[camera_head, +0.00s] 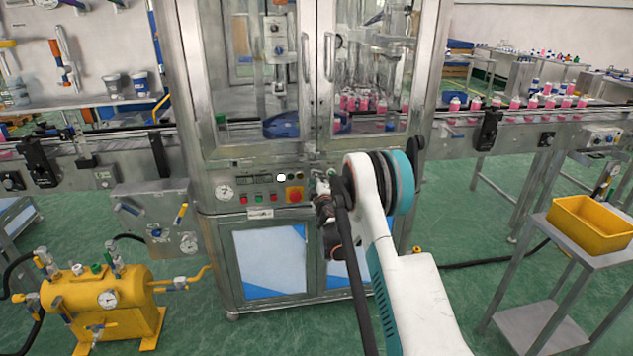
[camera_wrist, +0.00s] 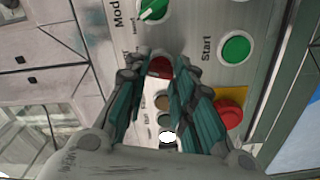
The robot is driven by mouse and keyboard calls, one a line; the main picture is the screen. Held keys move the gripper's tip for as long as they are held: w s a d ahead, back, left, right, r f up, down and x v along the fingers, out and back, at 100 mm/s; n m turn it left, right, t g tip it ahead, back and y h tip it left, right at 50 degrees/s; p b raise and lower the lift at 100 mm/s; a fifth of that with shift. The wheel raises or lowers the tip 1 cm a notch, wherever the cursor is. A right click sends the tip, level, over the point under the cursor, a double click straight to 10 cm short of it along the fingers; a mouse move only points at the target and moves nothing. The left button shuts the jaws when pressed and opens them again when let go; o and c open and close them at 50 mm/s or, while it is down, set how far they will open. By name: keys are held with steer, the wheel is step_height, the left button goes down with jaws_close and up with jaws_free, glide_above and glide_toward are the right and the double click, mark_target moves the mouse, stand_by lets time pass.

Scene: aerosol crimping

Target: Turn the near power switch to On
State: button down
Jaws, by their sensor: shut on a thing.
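In the wrist view my gripper (camera_wrist: 160,72) has its two teal fingers closed around a red switch (camera_wrist: 160,66) on the machine's metal control panel (camera_wrist: 190,55). The fingertips sit on both sides of the red switch and hide part of it. Its label is partly covered, and I cannot read its position. In the head view my gripper (camera_head: 322,188) is at the right part of the panel (camera_head: 210,181), and the switch there is hidden behind it.
A green mode knob (camera_wrist: 153,10), a green Start button (camera_wrist: 235,48) and a red button on yellow (camera_wrist: 230,112) are close by. Indicator lamps (camera_wrist: 162,102) lie between my fingers. Glass doors (camera_head: 290,60) stand above the panel. A yellow bin (camera_head: 590,225) is at right.

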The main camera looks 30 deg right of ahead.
steer(key=shift+m, duration=1.1)
steer(key=c, duration=1.4)
jaws_free()
steer(key=shift+o, duration=0.2)
steer(key=v, duration=1.2)
